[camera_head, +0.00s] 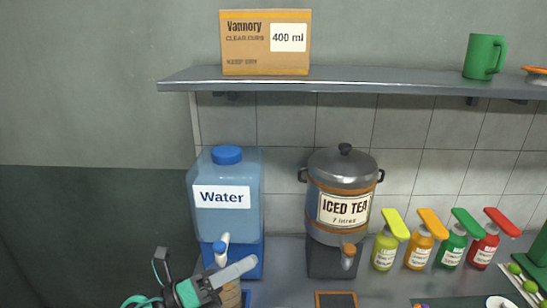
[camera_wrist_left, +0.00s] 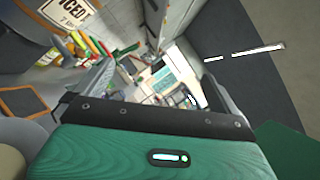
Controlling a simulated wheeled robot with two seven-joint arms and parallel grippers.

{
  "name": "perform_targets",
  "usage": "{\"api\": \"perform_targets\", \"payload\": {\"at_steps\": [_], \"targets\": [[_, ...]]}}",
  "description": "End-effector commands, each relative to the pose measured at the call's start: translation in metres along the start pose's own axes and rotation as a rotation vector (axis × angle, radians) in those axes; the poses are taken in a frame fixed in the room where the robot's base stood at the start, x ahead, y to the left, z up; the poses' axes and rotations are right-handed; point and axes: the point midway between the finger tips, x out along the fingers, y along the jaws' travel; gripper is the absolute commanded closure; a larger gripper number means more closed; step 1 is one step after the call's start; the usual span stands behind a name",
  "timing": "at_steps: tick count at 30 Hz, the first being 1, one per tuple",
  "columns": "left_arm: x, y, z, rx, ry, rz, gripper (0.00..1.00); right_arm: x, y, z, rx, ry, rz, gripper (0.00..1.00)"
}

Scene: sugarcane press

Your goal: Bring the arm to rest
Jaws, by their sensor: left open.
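My left gripper (camera_head: 207,262) is low in the head view, left of centre, in front of the blue stand of the water dispenser (camera_head: 225,170). Its jaws are apart with nothing seen between them. In the left wrist view its green and black body fills the lower part, and the room appears strongly tilted. A brown wooden-looking thing (camera_head: 231,294) shows just behind the gripper, partly hidden by it; I cannot tell whether they touch. My right gripper is in neither view.
The iced tea urn (camera_head: 344,209) stands right of the water, with several pump bottles (camera_head: 420,252) beyond. A shelf (camera_head: 380,80) above holds a cup box (camera_head: 265,43) and a green mug (camera_head: 484,56). A small dark board (camera_head: 337,301) lies at the counter's front. Open floor lies left.

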Motion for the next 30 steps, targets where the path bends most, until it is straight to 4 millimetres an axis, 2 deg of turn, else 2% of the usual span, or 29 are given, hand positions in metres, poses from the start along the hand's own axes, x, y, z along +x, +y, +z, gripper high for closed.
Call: {"api": "perform_targets", "payload": {"at_steps": [4, 7, 11, 14, 17, 21, 24, 30], "targets": [[-0.02, 0.007, 0.032, -0.278, -0.335, 0.032, 0.0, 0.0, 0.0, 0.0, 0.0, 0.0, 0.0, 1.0], [-0.045, 0.024, 0.047, -0.469, -0.554, 0.077, 0.0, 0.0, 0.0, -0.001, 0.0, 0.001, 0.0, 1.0], [-0.088, 0.054, 0.05, -0.721, -0.829, 0.162, 0.0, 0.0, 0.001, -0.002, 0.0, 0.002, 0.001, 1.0], [-0.126, 0.079, 0.038, -0.915, -1.034, 0.248, 0.0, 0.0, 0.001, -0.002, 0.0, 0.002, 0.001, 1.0], [-0.167, 0.102, 0.012, -1.106, -1.23, 0.353, 0.0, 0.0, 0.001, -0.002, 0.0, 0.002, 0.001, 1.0], [-0.221, 0.122, -0.043, -1.365, -1.488, 0.529, 0.0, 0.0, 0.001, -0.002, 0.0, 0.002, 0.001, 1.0], [-0.253, 0.125, -0.089, -1.525, -1.644, 0.668, 0.0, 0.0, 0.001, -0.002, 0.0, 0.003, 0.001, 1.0], [-0.292, 0.111, -0.163, -1.746, -1.848, 0.907, 0.0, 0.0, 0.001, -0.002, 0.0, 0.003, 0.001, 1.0]]}}
